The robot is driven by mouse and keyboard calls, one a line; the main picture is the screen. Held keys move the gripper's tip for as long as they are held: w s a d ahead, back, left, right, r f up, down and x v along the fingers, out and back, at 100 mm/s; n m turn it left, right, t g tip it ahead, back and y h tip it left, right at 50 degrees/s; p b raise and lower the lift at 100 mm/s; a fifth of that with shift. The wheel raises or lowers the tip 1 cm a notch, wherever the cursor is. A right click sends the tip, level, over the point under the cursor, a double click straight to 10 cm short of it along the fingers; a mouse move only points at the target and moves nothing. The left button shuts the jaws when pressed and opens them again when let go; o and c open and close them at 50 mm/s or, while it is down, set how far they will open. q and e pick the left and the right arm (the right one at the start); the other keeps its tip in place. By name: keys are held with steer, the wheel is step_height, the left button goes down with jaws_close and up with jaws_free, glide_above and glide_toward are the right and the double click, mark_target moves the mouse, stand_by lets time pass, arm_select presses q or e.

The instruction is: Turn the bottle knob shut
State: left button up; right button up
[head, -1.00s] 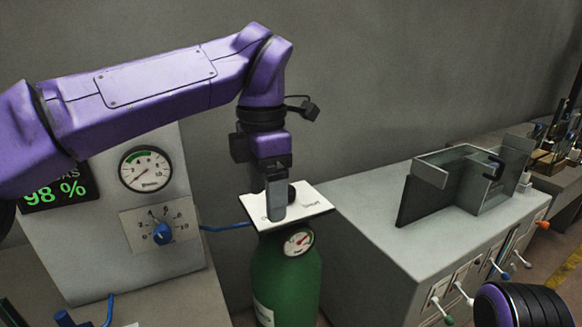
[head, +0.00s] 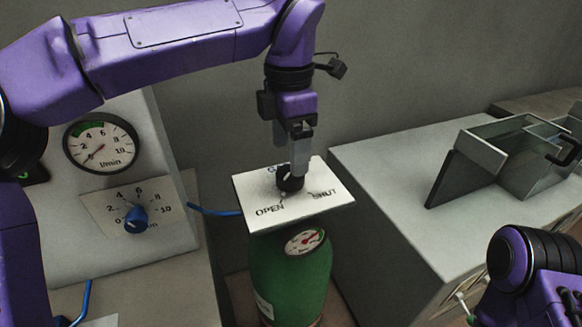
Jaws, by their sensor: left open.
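The black bottle knob (head: 290,183) sits on a tilted white plate (head: 335,207) marked OPEN at left and SHUT at right. The plate tops the green bottle (head: 290,275), which has a small round gauge (head: 306,241) on its neck. I cannot tell which way the knob points. My left gripper (head: 291,163) points down at the knob from above, its jaws open. Its fingertips overlap the knob's upper part in the picture, and I cannot tell whether they touch it. My right arm shows at the lower right, but its gripper is out of view.
A grey panel at left carries a round flow gauge (head: 101,143), its needle low, and a blue dial (head: 135,218). A blue hose (head: 213,211) runs from behind the panel to the bottle.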

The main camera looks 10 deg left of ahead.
mark_target(290, 177)
arm_select(q)
steer(key=f, duration=0.4)
steer(key=shift+w+f, duration=0.3)
steer(key=shift+f, duration=0.1)
steer(key=shift+s+f, duration=0.15)
steer(key=shift+c, duration=0.3)
steer(key=c, duration=1)
